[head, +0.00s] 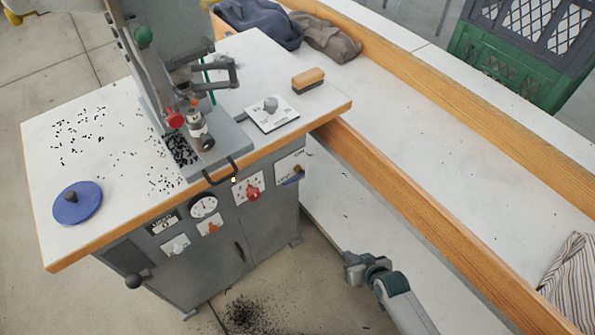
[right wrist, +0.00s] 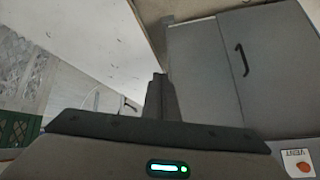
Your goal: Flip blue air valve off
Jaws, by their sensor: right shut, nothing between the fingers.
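The blue air valve (head: 294,176) is a small blue lever at the lower part of a white plate (head: 289,162), on the right end of the grey press cabinet's front. It looks near horizontal, slightly slanted; its fine position is too small to tell. My right gripper (head: 351,266) is below and to the right of the valve, apart from it, in front of the cabinet. In the right wrist view its fingers (right wrist: 158,95) are shut with nothing between them. The valve does not show clearly in that view. My left gripper is not in view.
The cabinet front also carries a red knob (head: 252,193), a gauge (head: 203,206), an orange switch (head: 210,228) and a black door handle (right wrist: 241,60). The wooden-edged bench (head: 420,215) runs along the right. Black bits (head: 250,316) lie on the floor below.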

